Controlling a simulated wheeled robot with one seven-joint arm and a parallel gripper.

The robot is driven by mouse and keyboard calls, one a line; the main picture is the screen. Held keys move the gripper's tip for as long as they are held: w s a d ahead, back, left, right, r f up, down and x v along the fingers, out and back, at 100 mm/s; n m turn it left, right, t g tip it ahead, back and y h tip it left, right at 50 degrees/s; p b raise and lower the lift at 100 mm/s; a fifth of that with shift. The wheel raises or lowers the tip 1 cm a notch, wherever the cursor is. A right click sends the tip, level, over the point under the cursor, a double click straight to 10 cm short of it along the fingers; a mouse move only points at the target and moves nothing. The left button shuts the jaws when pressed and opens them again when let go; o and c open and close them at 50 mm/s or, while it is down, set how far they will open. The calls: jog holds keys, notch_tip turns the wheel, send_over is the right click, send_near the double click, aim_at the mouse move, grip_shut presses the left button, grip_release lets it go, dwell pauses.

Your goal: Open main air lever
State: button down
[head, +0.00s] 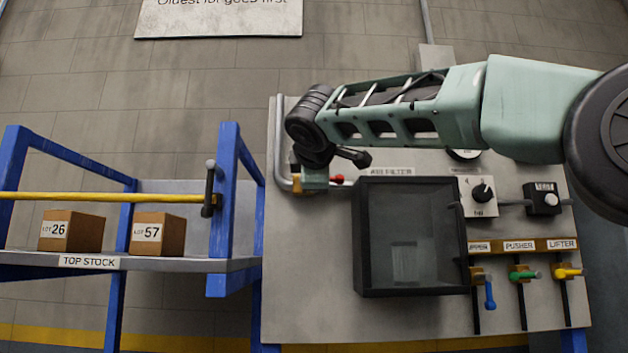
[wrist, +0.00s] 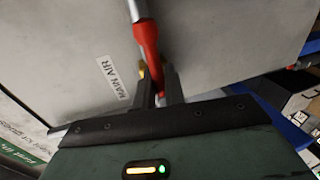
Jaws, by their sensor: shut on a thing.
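The main air lever shows in the wrist view as a red handle (wrist: 148,45) in front of the grey panel, below a grey pipe. The "MAIN AIR" label (wrist: 113,78) is on the panel to its left. My gripper (wrist: 156,70) is shut on the red handle, with one dark finger on each side of it. In the head view my arm reaches in from the right to the panel's upper left, where a red tip (head: 338,179) of the lever shows. My wrist hides most of the lever and valve there.
A dark-framed box with a glass front (head: 412,235) stands out from the panel (head: 310,310) below my arm. A blue lever (head: 490,293), green lever (head: 523,274) and yellow lever (head: 570,272) are at right. A blue rack (head: 226,200) with two cartons is at left.

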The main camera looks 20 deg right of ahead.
jog(key=c, duration=1.6)
grip_release()
jog(key=shift+o, duration=0.2)
jog(key=b+v, duration=0.5)
jog(key=v, duration=1.2)
jog(key=shift+s+a, duration=0.15)
jog(key=shift+s, duration=0.05)
jog(key=s+a+f+n+g+y+b, duration=0.15)
jog(key=a+f+g, duration=0.3)
jog(key=f, duration=1.35)
jog(key=a+f+m+g+y+b, duration=0.1)
jog(key=a+f+g+y, duration=0.3)
jog(key=f, duration=1.3)
jog(key=s+d+f+m+g, duration=0.2)
jog(key=s+f, duration=0.4)
jog(key=f, duration=0.4)
jog(key=s+d+f+m+g+b, duration=0.1)
jog(key=s+d+f+m+g, duration=0.1)
jog(key=s+f, duration=0.5)
jog(key=s+d+f+m+g+b, duration=0.1)
jog(key=s+f, duration=0.5)
jog(key=f, duration=0.7)
jog(key=shift+s+d+m+g, duration=0.4)
jog(key=shift+m+g, duration=0.35)
jog(key=shift+m, duration=0.4)
